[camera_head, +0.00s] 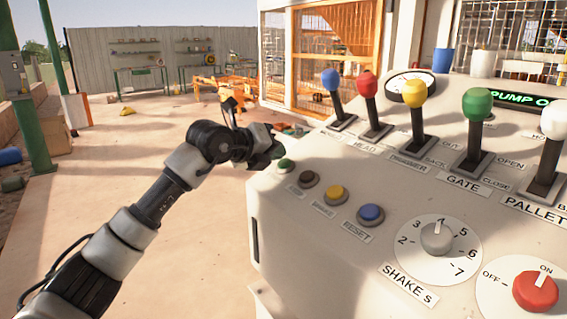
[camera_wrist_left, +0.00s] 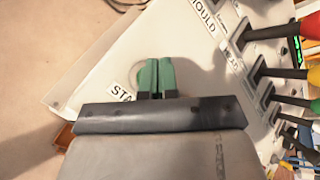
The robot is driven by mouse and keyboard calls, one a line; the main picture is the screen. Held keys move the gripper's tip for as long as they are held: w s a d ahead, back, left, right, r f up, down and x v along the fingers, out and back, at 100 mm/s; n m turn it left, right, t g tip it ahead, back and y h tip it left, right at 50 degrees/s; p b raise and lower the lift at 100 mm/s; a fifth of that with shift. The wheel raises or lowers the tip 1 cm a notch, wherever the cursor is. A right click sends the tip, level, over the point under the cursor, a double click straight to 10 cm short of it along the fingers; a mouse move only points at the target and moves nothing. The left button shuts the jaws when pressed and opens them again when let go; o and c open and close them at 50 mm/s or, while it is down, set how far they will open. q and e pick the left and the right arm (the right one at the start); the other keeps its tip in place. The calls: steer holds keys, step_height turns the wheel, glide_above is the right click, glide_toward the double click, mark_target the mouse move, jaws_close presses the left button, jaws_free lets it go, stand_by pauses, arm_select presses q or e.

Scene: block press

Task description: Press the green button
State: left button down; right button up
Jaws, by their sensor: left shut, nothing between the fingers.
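The green button (camera_head: 285,164) sits at the far left corner of the grey control panel (camera_head: 330,255), first in a row of small buttons. My left gripper (camera_head: 276,150) is just beyond and above it in the head view, its tips partly hard to make out. In the left wrist view its green fingertips (camera_wrist_left: 156,75) are together and empty, over the panel beside a partly covered label starting "STA" (camera_wrist_left: 121,95). A pale ring edge shows at the fingers; the button's cap is hidden there. I cannot tell whether the fingers touch the button. My right gripper is not in view.
Several levers stand behind, including a blue-knobbed one (camera_head: 331,80) and a green-knobbed one (camera_head: 477,103). A dial (camera_head: 437,238) and red knob (camera_head: 536,291) are nearer. Left of the panel is open floor.

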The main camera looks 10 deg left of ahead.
arm_select(q)
steer(key=shift+w+d+f, duration=0.15)
steer(key=shift+f, duration=0.35)
stand_by(0.7)
steer(key=shift+r, duration=0.1)
steer(key=shift+s+a+r, duration=0.15)
steer(key=shift+r, duration=0.3)
steer(key=shift+s+a+r, duration=0.15)
steer(key=shift+r, duration=0.25)
steer(key=shift+s+a+r+p, duration=0.3)
steer(key=shift+r+p, duration=0.15)
steer(key=shift+r, duration=0.45)
steer(key=shift+s+a+r+p, duration=0.3)
steer(key=shift+r+p, duration=0.2)
steer(key=shift+r, duration=0.4)
steer(key=shift+s+a+r+p, duration=0.3)
steer(key=shift+r+p, duration=0.15)
steer(key=shift+r, duration=0.45)
